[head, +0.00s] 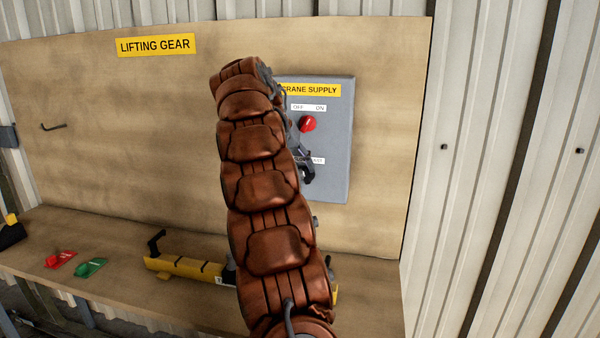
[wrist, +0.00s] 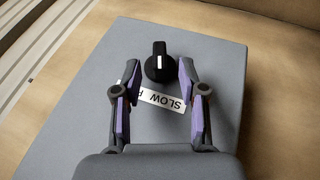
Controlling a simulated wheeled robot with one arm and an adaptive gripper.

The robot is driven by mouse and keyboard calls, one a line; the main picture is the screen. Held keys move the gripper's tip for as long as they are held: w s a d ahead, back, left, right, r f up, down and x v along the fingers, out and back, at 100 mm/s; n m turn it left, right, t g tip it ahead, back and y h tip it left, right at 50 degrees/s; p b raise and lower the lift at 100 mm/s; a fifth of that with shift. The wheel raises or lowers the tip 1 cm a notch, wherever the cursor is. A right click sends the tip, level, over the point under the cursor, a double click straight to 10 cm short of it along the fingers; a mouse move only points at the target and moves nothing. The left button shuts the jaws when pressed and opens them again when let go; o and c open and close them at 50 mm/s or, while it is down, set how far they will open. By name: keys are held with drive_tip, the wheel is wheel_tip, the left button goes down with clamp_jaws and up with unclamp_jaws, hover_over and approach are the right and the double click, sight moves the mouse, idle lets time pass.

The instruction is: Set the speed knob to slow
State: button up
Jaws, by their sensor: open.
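The speed knob (wrist: 158,65) is black with a white mark, on the grey panel in the wrist view. Its grip stands upright in that picture, the white mark on the part towards the label. The label (wrist: 160,98) appears upside down and tilted, with SLOW readable at right and the other word mostly hidden by the left finger. My gripper (wrist: 159,68) is open, its fingertips on either side of the knob with gaps visible. Whether they are level with it in depth I cannot tell.
The grey CRANE SUPPLY box (head: 340,130) carries a red OFF/ON knob (head: 308,124) above the speed label. Below, the bench (head: 125,285) holds a yellow bar-shaped tool (head: 185,268) and red (head: 61,260) and green (head: 90,268) items. A hook sits on the board at left.

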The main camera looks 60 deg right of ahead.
drive_tip(key=shift+x, duration=0.85)
drive_tip(key=shift+s, duration=0.15)
drive_tip(key=shift+d+r, duration=0.1)
clamp_jaws()
